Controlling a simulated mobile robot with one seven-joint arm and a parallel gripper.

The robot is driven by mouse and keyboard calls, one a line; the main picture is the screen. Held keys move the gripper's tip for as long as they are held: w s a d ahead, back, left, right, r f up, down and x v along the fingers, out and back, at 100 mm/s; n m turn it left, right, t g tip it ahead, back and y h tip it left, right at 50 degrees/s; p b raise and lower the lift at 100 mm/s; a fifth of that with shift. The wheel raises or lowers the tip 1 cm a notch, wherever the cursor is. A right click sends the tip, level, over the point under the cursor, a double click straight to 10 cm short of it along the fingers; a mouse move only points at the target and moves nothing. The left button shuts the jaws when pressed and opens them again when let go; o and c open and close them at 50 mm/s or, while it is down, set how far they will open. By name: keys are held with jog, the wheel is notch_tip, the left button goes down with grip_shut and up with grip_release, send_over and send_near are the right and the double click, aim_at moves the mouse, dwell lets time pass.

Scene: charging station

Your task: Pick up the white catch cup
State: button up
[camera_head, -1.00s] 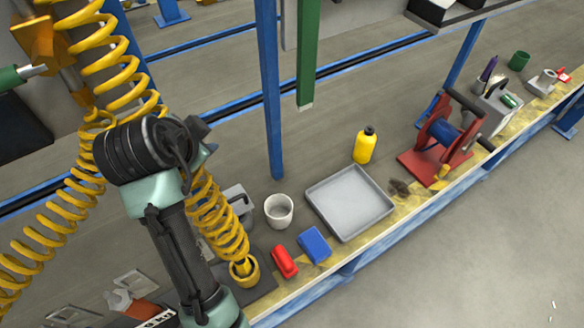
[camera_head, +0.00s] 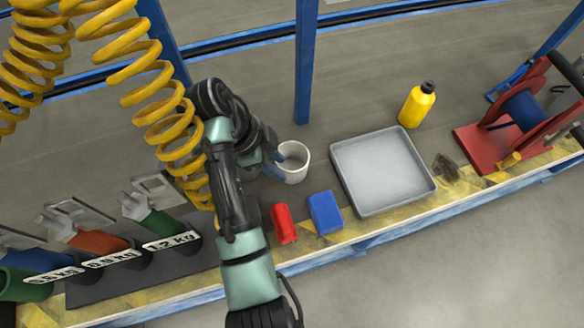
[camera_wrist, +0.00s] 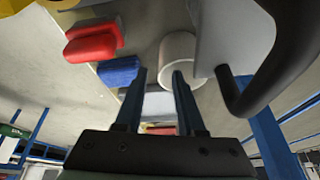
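The white catch cup (camera_head: 297,174) stands upright on the bench, left of the grey tray, with its open top showing. My gripper (camera_head: 277,165) is at the cup's left side, low near its wall. In the wrist view the cup (camera_wrist: 180,47) lies ahead of my gripper (camera_wrist: 158,76). The two blue fingers are apart, with nothing seen held between them. The right finger overlaps the cup's near side in that view. I cannot tell whether it touches the cup or whether the cup is partly between the fingers.
A red block (camera_head: 283,223) and a blue block (camera_head: 325,212) lie in front of the cup. The grey tray (camera_head: 366,207) is to the right, with a yellow bottle (camera_head: 418,106) behind it. A blue post (camera_head: 305,70) stands behind the cup. Yellow coiled hose (camera_head: 165,95) hangs at left.

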aim_at(292, 179)
jog(key=x, duration=0.2)
jog(key=b+x, duration=0.1)
jog(key=x, duration=0.1)
jog(key=b+x, duration=0.1)
jog(key=x, duration=0.1)
jog(key=shift+w+d, duration=0.15)
jog(key=shift+d, duration=0.25)
grip_shut()
dwell(1.1)
